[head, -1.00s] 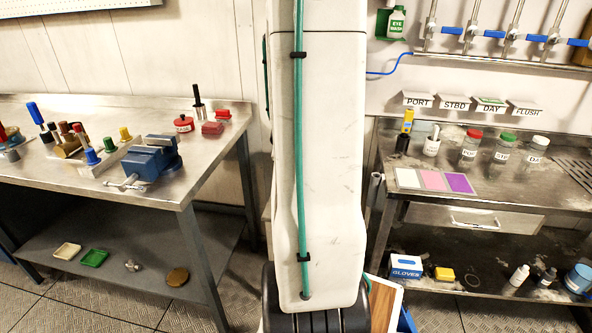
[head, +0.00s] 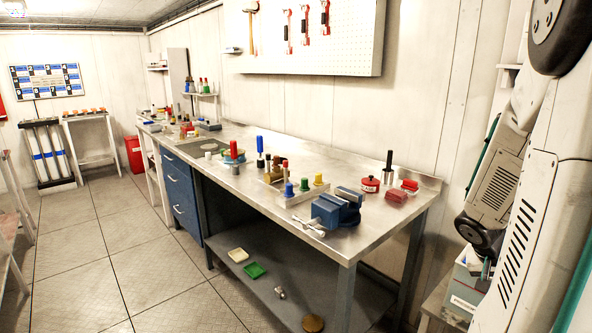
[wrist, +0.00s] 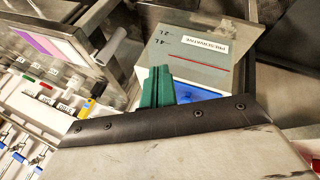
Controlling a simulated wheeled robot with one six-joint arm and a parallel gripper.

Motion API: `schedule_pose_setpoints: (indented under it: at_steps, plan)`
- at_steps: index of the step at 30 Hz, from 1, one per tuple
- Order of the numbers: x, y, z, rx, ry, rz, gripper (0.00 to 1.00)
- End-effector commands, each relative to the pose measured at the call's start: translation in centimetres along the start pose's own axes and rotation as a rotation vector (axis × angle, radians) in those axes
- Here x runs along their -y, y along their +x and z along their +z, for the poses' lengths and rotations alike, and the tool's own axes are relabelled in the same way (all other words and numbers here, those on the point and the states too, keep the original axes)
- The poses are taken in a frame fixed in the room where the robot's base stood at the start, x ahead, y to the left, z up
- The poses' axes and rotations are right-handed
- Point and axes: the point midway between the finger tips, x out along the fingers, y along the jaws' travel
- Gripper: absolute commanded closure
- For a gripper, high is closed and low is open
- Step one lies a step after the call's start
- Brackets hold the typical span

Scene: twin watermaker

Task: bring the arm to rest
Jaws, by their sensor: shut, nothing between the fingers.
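My arm hangs folded at the right edge of the head view. What seems to be the same container (head: 464,290) shows below the wrist in the head view.
A steel bench (head: 285,228) carries a blue vice (head: 337,208), coloured-handled tools and red containers (head: 370,184). Open floor (head: 130,255) lies left.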

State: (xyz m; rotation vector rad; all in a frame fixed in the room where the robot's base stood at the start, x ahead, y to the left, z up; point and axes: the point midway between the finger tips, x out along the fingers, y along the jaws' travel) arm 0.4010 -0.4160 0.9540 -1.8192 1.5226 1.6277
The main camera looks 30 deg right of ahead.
Motion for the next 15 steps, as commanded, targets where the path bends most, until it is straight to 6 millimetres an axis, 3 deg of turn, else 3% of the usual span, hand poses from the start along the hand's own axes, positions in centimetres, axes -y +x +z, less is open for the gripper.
schedule_pose_setpoints:
  at_steps: [5, 12, 15]
  plan:
    - [2.6, -8.4, 4.0, 0.106, -0.209, -0.022, 1.00]
    - [8.5, -20.5, 13.1, 0.188, -0.570, -0.292, 1.00]
    - [10.0, -24.9, 17.1, 0.172, -0.713, -0.427, 1.00]
